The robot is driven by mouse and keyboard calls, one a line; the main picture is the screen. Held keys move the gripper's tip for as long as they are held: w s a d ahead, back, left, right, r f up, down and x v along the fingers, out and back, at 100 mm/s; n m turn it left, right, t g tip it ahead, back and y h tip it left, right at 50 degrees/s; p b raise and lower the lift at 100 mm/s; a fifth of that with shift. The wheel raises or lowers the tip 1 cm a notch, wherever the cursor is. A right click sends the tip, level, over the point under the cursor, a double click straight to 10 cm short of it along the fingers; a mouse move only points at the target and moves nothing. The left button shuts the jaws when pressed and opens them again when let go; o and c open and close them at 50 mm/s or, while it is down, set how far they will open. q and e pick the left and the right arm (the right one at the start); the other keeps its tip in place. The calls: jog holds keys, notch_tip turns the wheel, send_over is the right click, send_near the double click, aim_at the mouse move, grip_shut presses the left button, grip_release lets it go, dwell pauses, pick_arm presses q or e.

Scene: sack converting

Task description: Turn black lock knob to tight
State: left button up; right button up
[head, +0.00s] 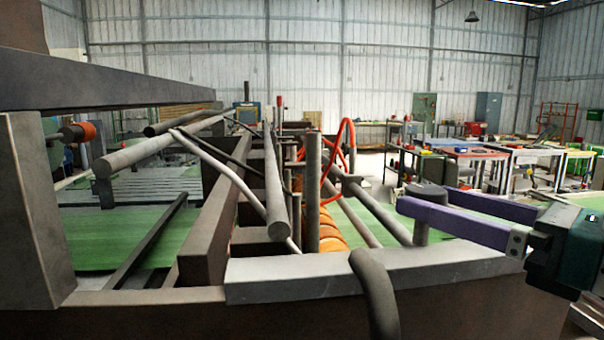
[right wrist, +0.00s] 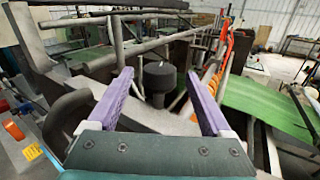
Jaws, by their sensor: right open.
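The black lock knob (head: 430,190) is a dark round cap on a short upright post, right of centre in the head view, by the machine's grey frame. My right gripper (head: 408,197) reaches in from the right with two purple fingers, one on the near side of the knob and one on the far side. In the right wrist view the knob (right wrist: 160,76) stands between the open fingertips, with visible gaps on both sides. The near finger hides part of the knob and post in the head view. No tight marking is readable. My left gripper is not in view.
A grey frame beam (head: 300,280) runs across below the knob. A curved dark bar (head: 373,290) rises in front of it. Rods, orange rollers (head: 332,232) and a red hose (head: 348,135) lie left of the knob. Workbenches (head: 470,150) stand farther back.

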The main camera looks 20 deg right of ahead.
aim_at(414, 185)
jog(key=p+x, duration=0.1)
jog(key=x, duration=0.2)
jog(key=shift+w+a+r+p, duration=0.1)
jog(key=shift+w+r+p, duration=0.05)
jog(key=shift+w+p, duration=0.2)
jog(key=shift+x, duration=0.8)
jog(key=shift+c, duration=0.2)
